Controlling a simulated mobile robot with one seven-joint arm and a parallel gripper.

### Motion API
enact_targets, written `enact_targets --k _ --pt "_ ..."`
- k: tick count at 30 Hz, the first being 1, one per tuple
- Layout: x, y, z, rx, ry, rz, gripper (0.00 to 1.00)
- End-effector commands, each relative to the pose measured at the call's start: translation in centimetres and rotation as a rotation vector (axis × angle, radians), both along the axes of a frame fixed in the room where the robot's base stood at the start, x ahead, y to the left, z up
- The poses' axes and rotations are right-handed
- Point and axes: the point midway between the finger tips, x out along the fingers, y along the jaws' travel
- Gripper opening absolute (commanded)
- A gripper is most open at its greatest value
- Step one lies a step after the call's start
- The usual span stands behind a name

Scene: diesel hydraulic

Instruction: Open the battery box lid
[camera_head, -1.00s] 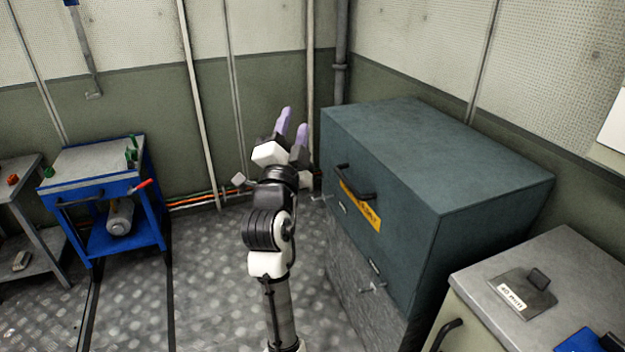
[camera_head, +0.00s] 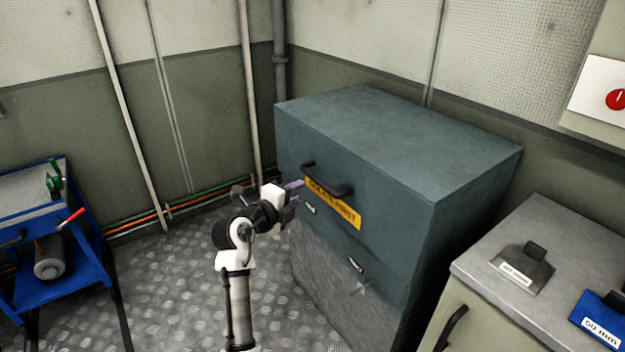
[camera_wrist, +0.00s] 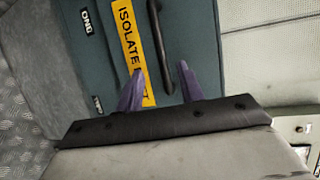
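The battery box is a large chest with a teal lid (camera_head: 400,145) above a grey textured body (camera_head: 325,285); the lid is down. On the lid's front are a black bar handle (camera_head: 328,182) and a yellow "ISOLATE FIRST" label (camera_head: 345,213). My gripper (camera_head: 295,192) points at the front, at the left end of the handle. In the wrist view, the purple fingers of my gripper (camera_wrist: 161,82) are apart with nothing held. The handle (camera_wrist: 159,45) lies ahead, in line with the gap between them. Contact is not visible.
A grey-topped cabinet (camera_head: 500,235) with labelled blocks stands right. A blue cart (camera_head: 60,260) stands left. Pipes run along the wall behind. Floor (camera_head: 170,290) left of my arm is clear.

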Motion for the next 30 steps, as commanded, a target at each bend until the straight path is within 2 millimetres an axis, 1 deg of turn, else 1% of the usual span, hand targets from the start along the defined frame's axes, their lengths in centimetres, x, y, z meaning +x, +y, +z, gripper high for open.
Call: enact_targets --k 1,9,15,21,29,30 --pt "0.9 -0.7 0.1 0.0 0.001 -0.003 0.38" --pt "5.8 -3.6 -1.0 0.001 0.002 -0.001 0.38" --pt "8.4 -5.0 -1.6 0.0 0.0 0.001 0.38" --pt "9.4 -5.6 -2.0 0.0 -0.001 0.003 0.38" --pt "9.5 -5.7 -2.1 0.0 -0.001 0.003 0.38" --pt "9.5 -5.7 -2.1 0.0 -0.001 0.003 0.34"
